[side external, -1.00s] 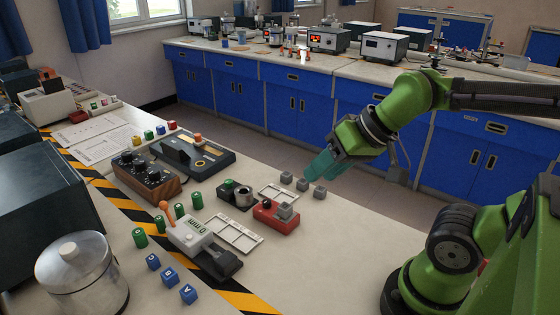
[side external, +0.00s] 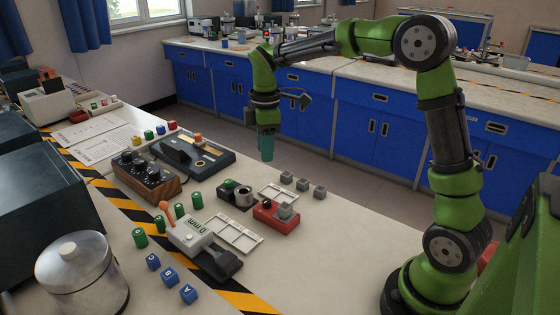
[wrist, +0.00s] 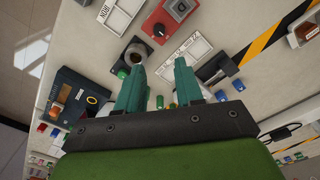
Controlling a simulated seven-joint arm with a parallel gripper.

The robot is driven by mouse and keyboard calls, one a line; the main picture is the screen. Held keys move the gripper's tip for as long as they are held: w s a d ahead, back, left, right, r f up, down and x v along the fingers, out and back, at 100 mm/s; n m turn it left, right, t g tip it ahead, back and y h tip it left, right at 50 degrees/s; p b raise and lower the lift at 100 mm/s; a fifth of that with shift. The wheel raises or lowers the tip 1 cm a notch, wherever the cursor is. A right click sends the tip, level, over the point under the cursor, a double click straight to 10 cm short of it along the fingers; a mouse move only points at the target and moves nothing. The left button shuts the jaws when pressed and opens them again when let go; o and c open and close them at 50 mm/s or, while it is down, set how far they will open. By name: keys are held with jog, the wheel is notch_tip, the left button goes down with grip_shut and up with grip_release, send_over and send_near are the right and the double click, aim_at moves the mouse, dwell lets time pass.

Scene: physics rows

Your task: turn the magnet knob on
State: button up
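A red box (side external: 274,216) with a dark round knob (side external: 266,203) and a grey block (side external: 285,210) on top stands on the table. I take this knob as the magnet knob. In the wrist view the red box (wrist: 153,25) is at the top, with its knob (wrist: 158,30) and grey square part (wrist: 180,8). The knob's setting is too small to tell. My gripper (side external: 266,156) points down with teal fingers, high above the table and clear of the box. In the wrist view my gripper (wrist: 158,75) has its fingers apart, with nothing between them.
A black box (side external: 230,202) with a green button and metal cup stands left of the red box. Pale trays (side external: 235,233) lie on both sides, and several grey blocks (side external: 302,184) sit behind right. The table's right is clear.

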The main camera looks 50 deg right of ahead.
aim_at(267, 201)
notch_tip(267, 201, down, 16)
jog(key=n, duration=0.3)
jog(key=shift+w+r, duration=0.1)
jog(key=shift+r, duration=0.1)
dwell(0.3)
grip_shut()
